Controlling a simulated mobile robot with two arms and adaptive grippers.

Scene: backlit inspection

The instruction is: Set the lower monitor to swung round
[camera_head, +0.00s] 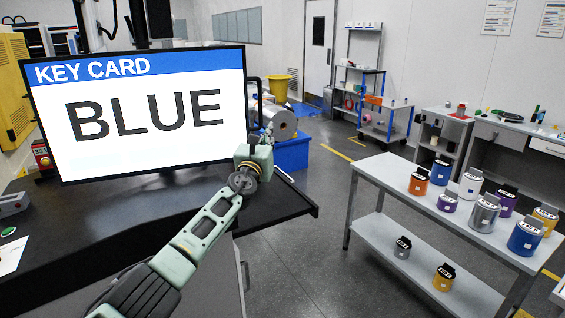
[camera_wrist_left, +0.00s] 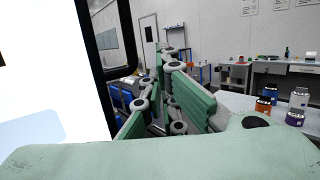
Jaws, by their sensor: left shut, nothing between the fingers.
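The lower monitor (camera_head: 150,155) stands over the dark desk at the left of the head view, its lit screen reading "KEY CARD BLUE". A dark loop handle (camera_head: 255,97) is on its right edge. My left gripper (camera_head: 264,132) is at the lower right corner of the monitor, just below the handle, shut and empty. In the left wrist view the monitor (camera_wrist_left: 45,90) fills the left side, with the handle (camera_wrist_left: 133,45) beyond its edge. The green fingers (camera_wrist_left: 165,85) are to the right of the monitor; whether they touch it I cannot tell. My right gripper is not in view.
The dark desk (camera_head: 285,208) reaches under the monitor. A blue bin (camera_head: 292,152) and a yellow bucket (camera_head: 279,86) stand behind it. A white table (camera_head: 385,170) with several labelled jars is at the right. Open floor lies between desk and table.

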